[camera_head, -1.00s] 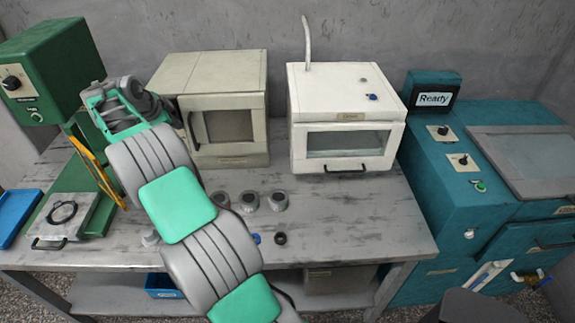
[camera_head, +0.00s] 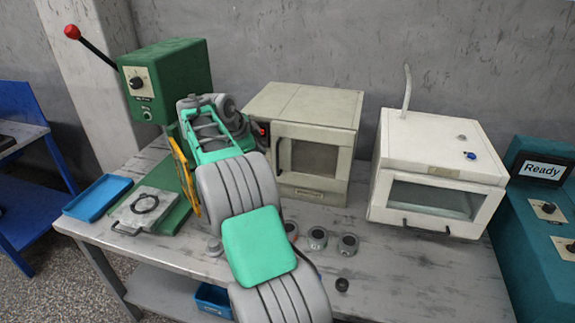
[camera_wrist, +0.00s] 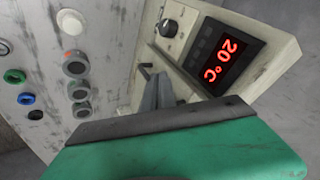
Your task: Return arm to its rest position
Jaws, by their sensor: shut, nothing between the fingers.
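My arm (camera_head: 258,247) reaches up over the worktable, its wrist (camera_head: 215,135) between the green press and the beige oven. In the head view the fingers cannot be made out clearly behind the wrist. In the wrist view my gripper (camera_wrist: 165,92) shows as grey fingers close together, shut and empty, in front of the beige oven (camera_wrist: 240,45) with a red "20 °C" display. The contact between fingers and oven cannot be told.
The green press (camera_head: 170,80) with a red-knobbed lever stands left, a yellow guard (camera_head: 184,170) beside my wrist. Several grey rings (camera_head: 348,243) sit on the table (camera_head: 420,270). A blue tray (camera_head: 97,195) lies left.

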